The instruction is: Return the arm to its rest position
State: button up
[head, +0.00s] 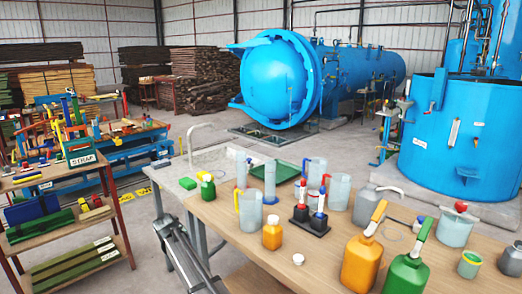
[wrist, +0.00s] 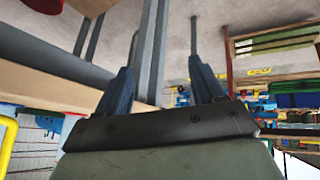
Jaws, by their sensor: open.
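My gripper (wrist: 164,28) shows in the wrist view with its two dark fingers apart. Nothing is between them; grey floor shows in the gap. The wrist view is turned over, with the wooden worktable (wrist: 62,80) and its grey legs at the left.
The worktable (head: 222,224) holds measuring jugs, an orange bottle (head: 272,233), a small white cap (head: 298,259), and orange (head: 361,265) and green (head: 405,274) containers. A shelf rack (head: 70,248) stands left, with floor between. The blue autoclave (head: 274,82) is behind.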

jog(key=s+a+f+n+g+h, duration=0.1)
jog(key=s+a+f+n, duration=0.1)
jog(key=s+a+f, duration=0.35)
jog(key=s+a+f+n+g+h, duration=0.1)
jog(key=s+a+f, duration=0.2)
jog(key=s+f, duration=0.55)
jog(key=s+d+f+n+h, duration=0.2)
jog(key=s+d+f, duration=0.1)
jog(key=s+f, duration=0.65)
jog(key=s+d+f+m+g, duration=0.1)
jog(key=s+d+f+g, duration=0.3)
jog(key=d, duration=0.8)
jog(key=s+d+f+m+g+h, duration=0.1)
jog(key=s+d+f+m, duration=0.15)
jog(key=d+f, duration=0.7)
jog(key=s+d+f+m+g, duration=0.15)
jog(key=s+d, duration=0.25)
jog(key=d, duration=1.2)
jog(key=s+d+f+m+g+y, duration=0.1)
jog(key=s+d+m+g+y, duration=0.1)
jog(key=s+d, duration=0.6)
jog(key=s+d+m+g+y, duration=0.2)
jog(key=s+d, duration=0.7)
jog(key=s, duration=0.8)
jog(key=shift+s+d+f+m+g, duration=0.15)
jog(key=shift+d+f+m+g, duration=0.2)
jog(key=shift+m+g, duration=0.25)
